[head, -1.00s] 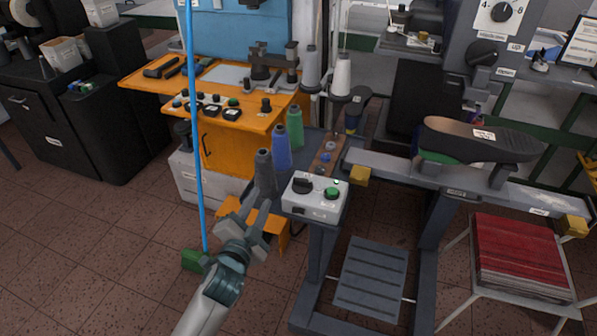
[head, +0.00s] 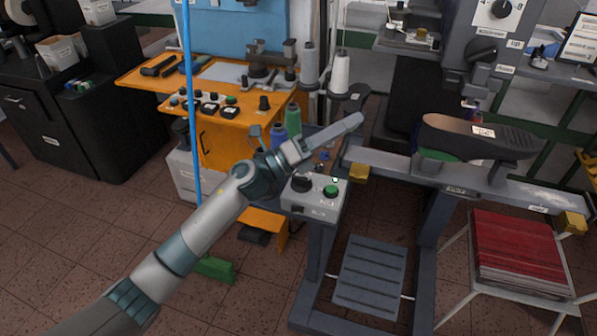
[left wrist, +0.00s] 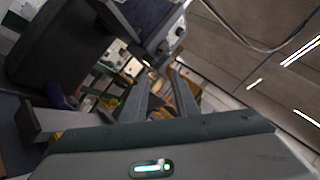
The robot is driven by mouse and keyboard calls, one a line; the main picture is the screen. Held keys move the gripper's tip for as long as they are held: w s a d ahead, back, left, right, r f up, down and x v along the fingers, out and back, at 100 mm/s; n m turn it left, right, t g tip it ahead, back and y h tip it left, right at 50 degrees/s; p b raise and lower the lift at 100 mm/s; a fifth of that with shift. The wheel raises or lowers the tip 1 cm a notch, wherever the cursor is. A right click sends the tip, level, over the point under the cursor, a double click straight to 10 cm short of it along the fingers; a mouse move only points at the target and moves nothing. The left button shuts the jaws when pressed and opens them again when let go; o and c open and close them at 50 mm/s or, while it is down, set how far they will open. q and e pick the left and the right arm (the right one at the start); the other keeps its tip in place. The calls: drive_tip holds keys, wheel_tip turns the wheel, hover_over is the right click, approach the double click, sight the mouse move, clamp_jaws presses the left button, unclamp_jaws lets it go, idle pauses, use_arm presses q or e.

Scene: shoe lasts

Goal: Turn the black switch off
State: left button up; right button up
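A black rotary switch (head: 301,183) sits on top of a pale control box (head: 313,210), left of a green button (head: 331,191). My left gripper (head: 354,121) is raised above and behind the box in the head view, clear of the switch. In the left wrist view its two fingers (left wrist: 161,92) stand apart with nothing between them. The switch cannot be made out in the left wrist view. My right gripper is not in view.
Thread cones, one green (head: 293,118), stand behind my left arm. A vertical blue pole (head: 196,140) is at left. A grey bar with a black shoe (head: 478,138) lies right of the box. An orange bench (head: 240,122) stands behind. A red stack (head: 515,255) is at lower right.

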use_arm(q)
drive_tip(key=w+a+m+g+y, duration=0.2)
drive_tip(key=a+m+g+y, duration=0.3)
drive_tip(key=a+m+y, duration=0.3)
drive_tip(key=w+a+m+g+y, duration=0.3)
drive_tip(key=a+m+g+y, duration=0.1)
drive_tip(key=a+m+y, duration=0.4)
drive_tip(key=shift+w+a+f+m+g, duration=0.15)
drive_tip(key=shift+a+f+m+g, duration=0.2)
drive_tip(key=shift+m, duration=0.65)
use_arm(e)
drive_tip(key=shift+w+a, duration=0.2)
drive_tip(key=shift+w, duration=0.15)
use_arm(q)
drive_tip(key=shift+d, duration=0.15)
